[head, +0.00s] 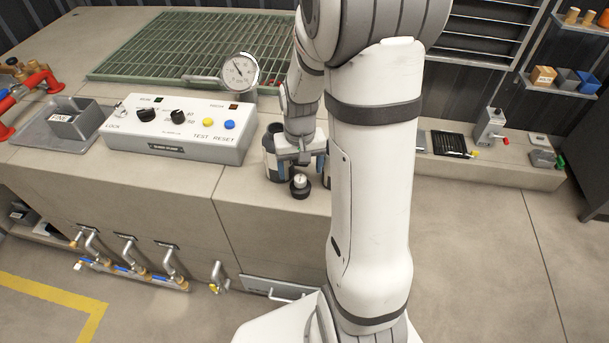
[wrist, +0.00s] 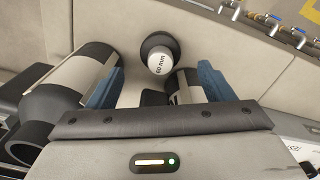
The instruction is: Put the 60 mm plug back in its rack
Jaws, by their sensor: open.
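The 60 mm plug, with a white cap marked "60 mm" and a wider dark base, stands near the front edge of the beige counter in the head view (head: 299,184). In the wrist view the plug (wrist: 161,60) shows just beyond the gap between my fingers. My gripper (head: 298,168) points down at the counter, open and empty, with the plug on its near side in the head view. Its blue finger pads show on both sides of the gap in the wrist view (wrist: 160,82). I cannot make out the rack for certain; my arm hides part of the counter.
Pipes and valves (head: 128,262) line the counter's front. A low bench (head: 520,172) lies at right.

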